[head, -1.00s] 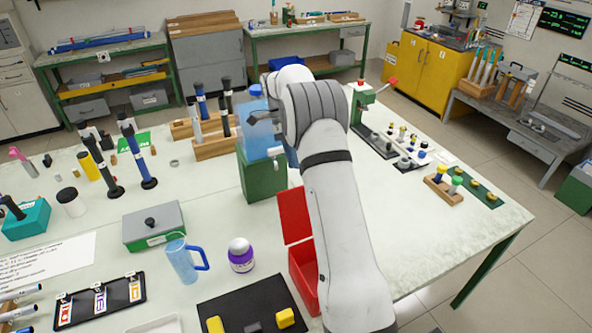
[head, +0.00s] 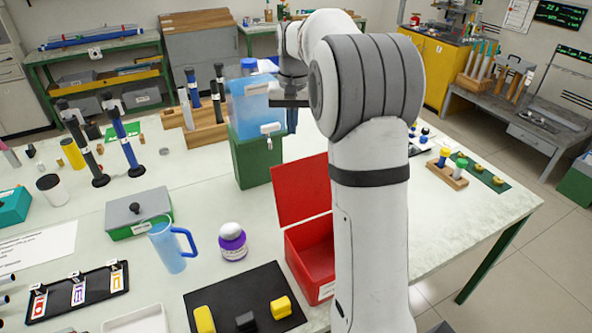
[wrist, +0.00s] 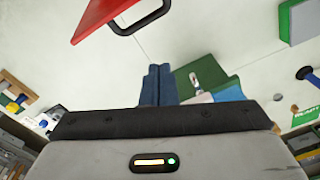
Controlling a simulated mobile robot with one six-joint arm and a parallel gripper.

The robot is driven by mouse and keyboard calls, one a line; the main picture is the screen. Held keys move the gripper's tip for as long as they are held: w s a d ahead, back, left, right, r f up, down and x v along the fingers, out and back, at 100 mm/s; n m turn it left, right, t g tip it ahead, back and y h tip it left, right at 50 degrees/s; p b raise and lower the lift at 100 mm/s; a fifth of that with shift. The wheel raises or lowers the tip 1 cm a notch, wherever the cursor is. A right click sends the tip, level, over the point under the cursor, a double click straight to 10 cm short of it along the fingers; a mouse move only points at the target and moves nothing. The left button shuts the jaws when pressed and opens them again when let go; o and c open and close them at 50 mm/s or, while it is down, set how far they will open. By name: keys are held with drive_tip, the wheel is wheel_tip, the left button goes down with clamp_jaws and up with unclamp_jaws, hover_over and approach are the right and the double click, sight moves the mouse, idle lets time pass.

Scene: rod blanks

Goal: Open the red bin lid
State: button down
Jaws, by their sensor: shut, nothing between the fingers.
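The red bin (head: 313,262) stands on the pale table, partly hidden behind my arm. Its red lid (head: 301,188) stands up at the bin's back edge, and the inside of the bin shows. The lid also shows at the top of the wrist view (wrist: 98,14), with a dark loop handle (wrist: 141,20) on its edge. My gripper (head: 291,128) is beyond the lid, above and apart from it, beside the blue tank. Its blue fingers are together and empty in the wrist view (wrist: 158,84).
A blue translucent tank (head: 250,105) on a green block (head: 255,160) stands close to my gripper. A purple jar (head: 232,243), a blue mug (head: 170,245) and a black mat (head: 225,291) with yellow pieces lie left of the bin.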

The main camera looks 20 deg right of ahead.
wheel_tip(320, 180, down, 8)
drive_tip(key=s+n+t, duration=0.2)
drive_tip(key=n, duration=0.2)
drive_tip(key=shift+s+d+n+t+b, duration=0.15)
drive_tip(key=shift+d+n+t+b, duration=0.05)
drive_tip(key=shift+n+t+b, duration=0.25)
idle(0.4)
drive_tip(key=shift+s+f+b, duration=0.1)
drive_tip(key=shift+b, duration=0.3)
